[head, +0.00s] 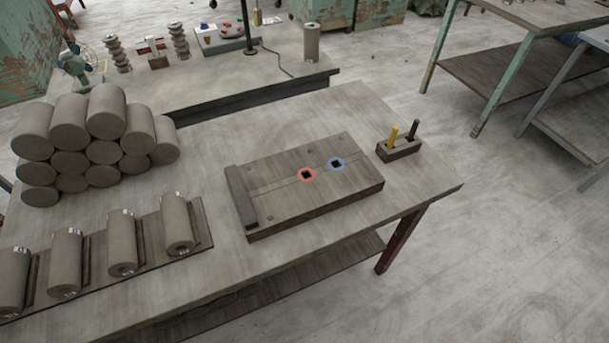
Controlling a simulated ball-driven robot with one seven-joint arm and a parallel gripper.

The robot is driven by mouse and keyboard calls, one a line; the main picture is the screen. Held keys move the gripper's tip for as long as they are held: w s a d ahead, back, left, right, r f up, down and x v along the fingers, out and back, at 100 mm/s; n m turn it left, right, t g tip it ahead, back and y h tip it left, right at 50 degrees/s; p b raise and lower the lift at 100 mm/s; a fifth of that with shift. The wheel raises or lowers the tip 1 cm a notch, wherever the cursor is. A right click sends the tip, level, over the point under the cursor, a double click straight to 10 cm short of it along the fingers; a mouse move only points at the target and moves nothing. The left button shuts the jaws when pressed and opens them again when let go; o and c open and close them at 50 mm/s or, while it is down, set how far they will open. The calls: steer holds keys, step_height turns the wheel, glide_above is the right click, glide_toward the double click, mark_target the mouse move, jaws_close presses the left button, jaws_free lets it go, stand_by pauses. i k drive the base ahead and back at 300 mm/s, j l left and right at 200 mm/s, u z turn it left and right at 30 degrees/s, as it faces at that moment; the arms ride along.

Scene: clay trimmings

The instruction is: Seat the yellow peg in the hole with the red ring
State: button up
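The yellow peg (392,140) stands upright, tilted slightly, in a small dark holder (399,152) at the right side of the table. A black peg (413,129) stands beside it in the same holder. A wooden block (290,208) lies on the table to the left of the holder. On its top are a hole with a red ring (306,175) and a hole with a blue ring (336,163) to its right. Both holes look dark and empty. My gripper is not in view.
A stack of clay cylinders (103,153) stands at the table's left. Several more cylinders (122,243) lie on a board at the front left. A raised strip (241,197) runs along the block's left end. Bare tabletop (420,185) surrounds the holder.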

mark_target(273, 194)
steer(key=i+l+u, duration=0.25)
steer(key=i+l, duration=0.75)
steer(key=l, duration=0.1)
